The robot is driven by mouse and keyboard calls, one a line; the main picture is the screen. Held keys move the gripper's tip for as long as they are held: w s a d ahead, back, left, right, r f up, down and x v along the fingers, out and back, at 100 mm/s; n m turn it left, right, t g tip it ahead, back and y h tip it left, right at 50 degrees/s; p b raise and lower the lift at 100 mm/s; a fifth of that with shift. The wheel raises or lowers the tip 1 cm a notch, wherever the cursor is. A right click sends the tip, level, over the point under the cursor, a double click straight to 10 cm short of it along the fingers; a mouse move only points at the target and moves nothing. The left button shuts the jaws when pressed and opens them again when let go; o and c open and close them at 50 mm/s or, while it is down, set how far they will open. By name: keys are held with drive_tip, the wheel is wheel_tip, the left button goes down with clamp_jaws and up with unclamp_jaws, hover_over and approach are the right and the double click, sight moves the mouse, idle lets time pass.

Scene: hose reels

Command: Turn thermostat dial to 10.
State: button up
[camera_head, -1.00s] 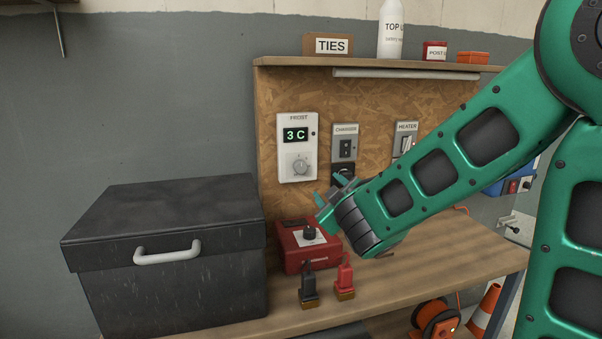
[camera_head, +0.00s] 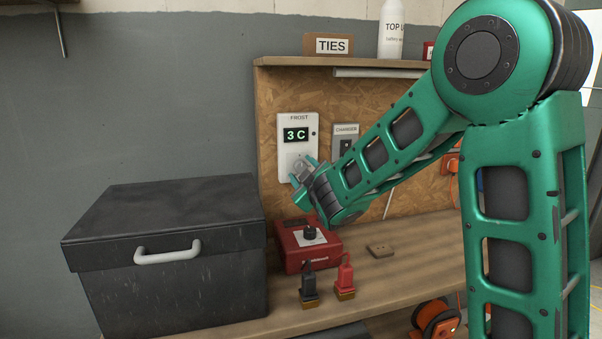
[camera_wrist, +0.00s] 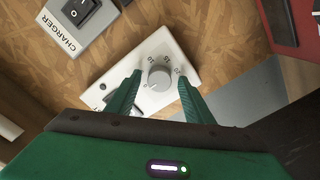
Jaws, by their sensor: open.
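The thermostat (camera_head: 291,119) is a white plate labelled FROST on the chipboard back panel. Its display (camera_head: 296,134) reads 3 C. In the head view my gripper (camera_head: 303,168) is in front of the plate's lower part and hides most of the dial. In the wrist view the round grey dial (camera_wrist: 160,77) shows on the white plate, with small numbers around it. My gripper (camera_wrist: 159,82) is open, with one green finger on each side of the dial. I cannot tell whether the fingers touch it.
A CHARGER switch plate (camera_head: 345,138) is just right of the thermostat. Below are a red box (camera_head: 304,252) with a black knob and two battery clamps (camera_head: 309,284). A black chest (camera_head: 165,255) stands left. The shelf (camera_head: 345,63) overhangs above.

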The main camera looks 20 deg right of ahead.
drive_tip(key=shift+w, duration=0.25)
drive_tip(key=c, duration=1)
drive_tip(key=shift+c, duration=0.2)
